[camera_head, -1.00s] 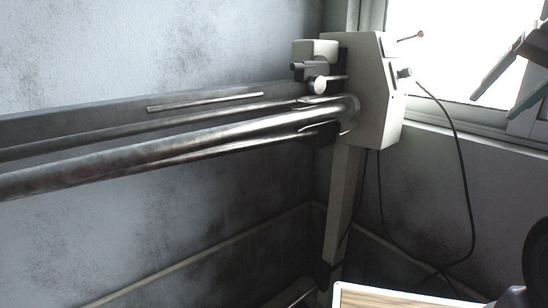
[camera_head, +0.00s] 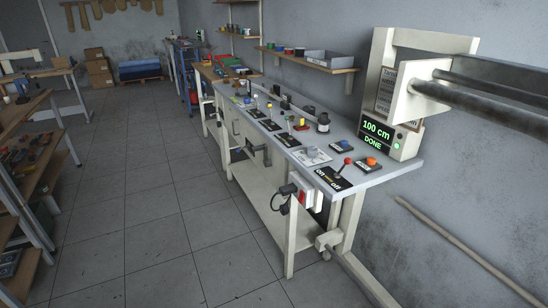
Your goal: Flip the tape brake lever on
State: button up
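A grey-topped bench (camera_head: 410,168) carries a row of controls. Near its close end a red-knobbed lever (camera_head: 346,162) leans to the right on a black plate. Farther back along the bench, a yellow-knobbed lever (camera_head: 269,106) and other small levers stand on black plates. My gripper is not in view.
A machine with a green display (camera_head: 377,132) reading "100 cm DONE" stands at the bench's right end, with long metal rails (camera_head: 490,95) beyond it. Orange (camera_head: 371,162) and blue (camera_head: 340,145) buttons sit nearby. Open tiled floor (camera_head: 150,200) lies left of the bench; a wooden shelf unit (camera_head: 30,150) stands far left.

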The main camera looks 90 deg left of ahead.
aim_at(347, 161)
jog(key=u, duration=2.85)
jog(key=i+u, duration=0.1)
jog(key=u, duration=0.4)
